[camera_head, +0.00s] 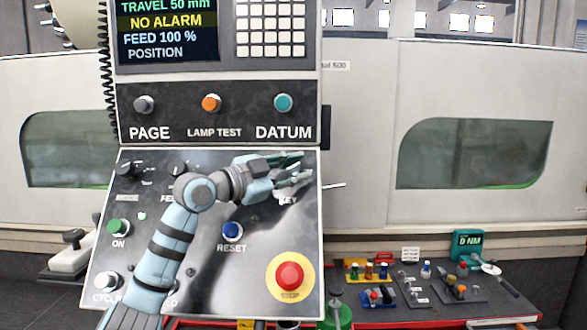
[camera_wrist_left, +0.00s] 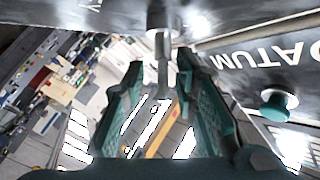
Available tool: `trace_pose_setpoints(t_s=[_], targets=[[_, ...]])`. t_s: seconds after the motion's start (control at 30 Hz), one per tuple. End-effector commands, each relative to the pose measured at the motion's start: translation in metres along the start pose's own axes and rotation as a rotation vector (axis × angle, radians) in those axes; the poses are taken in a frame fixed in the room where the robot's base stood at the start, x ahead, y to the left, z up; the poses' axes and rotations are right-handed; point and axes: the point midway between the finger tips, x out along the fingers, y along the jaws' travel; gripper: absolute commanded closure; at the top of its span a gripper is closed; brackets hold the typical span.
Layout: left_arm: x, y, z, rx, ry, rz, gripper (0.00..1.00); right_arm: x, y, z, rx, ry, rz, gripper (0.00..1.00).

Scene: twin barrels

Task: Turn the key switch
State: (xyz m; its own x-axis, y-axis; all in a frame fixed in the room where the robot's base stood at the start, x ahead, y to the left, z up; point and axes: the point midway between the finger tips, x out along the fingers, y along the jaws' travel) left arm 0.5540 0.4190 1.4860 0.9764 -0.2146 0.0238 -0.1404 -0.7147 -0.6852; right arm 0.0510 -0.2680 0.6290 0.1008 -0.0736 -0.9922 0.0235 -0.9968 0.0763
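The key switch is mostly hidden behind my left gripper (camera_head: 292,170) in the head view; only part of its KEY label (camera_head: 288,199) shows below. In the left wrist view a silver key switch (camera_wrist_left: 160,42) with a narrow key pointing toward the camera stands out from the dark panel. My left gripper (camera_wrist_left: 160,68) has its two teal fingers apart, one on each side of the key. Gaps show between the key and both fingers, so it is not gripped. My right gripper is not in view.
The control panel (camera_head: 205,285) also carries a red STOP button (camera_head: 289,275), a blue RESET button (camera_head: 232,230) and a green ON button (camera_head: 118,227). The teal DATUM button (camera_head: 283,103) is just above the gripper. A bench (camera_head: 400,312) with small tools stands at lower right.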

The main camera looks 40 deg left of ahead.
Motion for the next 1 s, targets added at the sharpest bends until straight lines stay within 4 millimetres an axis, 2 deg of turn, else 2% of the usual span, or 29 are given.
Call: trace_pose_setpoints(t_s=[0.3,0.6,0.7,1.0], targets=[[0.0,-0.008,-0.008,0.002,0.006,-0.008,0.73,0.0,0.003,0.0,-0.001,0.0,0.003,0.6],[0.002,-0.056,-0.06,0.0,0.009,-0.007,0.73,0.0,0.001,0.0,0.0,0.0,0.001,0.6],[0.003,-0.067,-0.069,0.0,0.005,-0.005,0.73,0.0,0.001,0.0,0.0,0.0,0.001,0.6],[0.003,-0.07,-0.073,0.001,0.001,-0.001,0.73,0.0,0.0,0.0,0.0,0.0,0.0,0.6]])
